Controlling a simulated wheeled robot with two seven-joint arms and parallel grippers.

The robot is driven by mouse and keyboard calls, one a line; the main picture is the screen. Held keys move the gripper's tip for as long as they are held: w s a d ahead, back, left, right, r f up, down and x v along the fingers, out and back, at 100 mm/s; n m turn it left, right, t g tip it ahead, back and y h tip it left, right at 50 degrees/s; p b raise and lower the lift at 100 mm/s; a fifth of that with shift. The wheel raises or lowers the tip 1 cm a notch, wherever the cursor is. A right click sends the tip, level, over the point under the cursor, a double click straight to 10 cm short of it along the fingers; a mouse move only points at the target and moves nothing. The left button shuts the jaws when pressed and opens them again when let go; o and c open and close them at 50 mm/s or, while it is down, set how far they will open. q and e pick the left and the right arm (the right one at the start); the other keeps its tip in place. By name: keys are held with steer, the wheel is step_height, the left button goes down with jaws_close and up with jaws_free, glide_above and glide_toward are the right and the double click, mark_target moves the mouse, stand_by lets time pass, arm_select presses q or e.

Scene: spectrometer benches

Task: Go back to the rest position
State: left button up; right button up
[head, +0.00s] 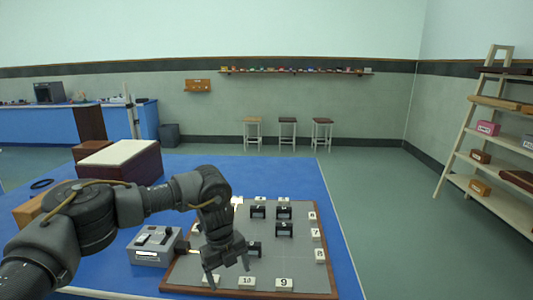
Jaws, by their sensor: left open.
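My left gripper (228,281) is open, its fingers pointing down over the front left part of a brown-framed board (318,288). Nothing shows between its fingers. My left arm comes in from the left and bends down at the wrist. The board has a pale surface with several black holders (284,230) and white numbered tags (284,283) along its edges. The arm and gripper hide part of the board's left side. My right gripper does not show.
The board lies on a blue bench (335,225). A grey box (150,257) stands left of the board, and a dark red box with a pale lid (120,155) stands behind my arm. Stools (288,122) and a shelf rack (480,155) stand beyond. The floor between is clear.

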arm_select(q)
steer(key=s+d+f+m+h, duration=0.1)
steer(key=s+d+f+h, duration=0.1)
steer(key=s+d+f, duration=0.35)
steer(key=s+d+f+h, duration=0.2)
steer(key=d+f, duration=0.1)
steer(key=d, duration=0.5)
steer(key=s+d+r+n+t+h, duration=0.1)
steer(key=s+d+n+t+h, duration=0.2)
steer(key=s+d+n+h, duration=0.45)
steer(key=s+a+f+n+t+y, duration=0.2)
steer(key=a+n+t+y, duration=0.15)
steer(key=a+n, duration=0.35)
steer(key=s+a+f+n+t+y, duration=0.2)
steer(key=a+f+n+y, duration=0.15)
steer(key=a+n, duration=0.4)
steer(key=s+a+f+n+g+y, duration=0.3)
steer(key=s+a, duration=0.6)
steer(key=a, duration=0.2)
steer(key=s+a+f+n+g+y, duration=0.2)
steer(key=s+a+n+y, duration=0.1)
steer(key=s+a, duration=0.65)
step_height(320, 180, down, 24)
steer(key=g, duration=0.1)
steer(key=s+a+f+g, duration=0.1)
steer(key=s+a+f, duration=0.2)
steer(key=s+f, duration=1.3)
steer(key=shift+s+a+f, duration=0.15)
steer(key=shift+f, duration=0.75)
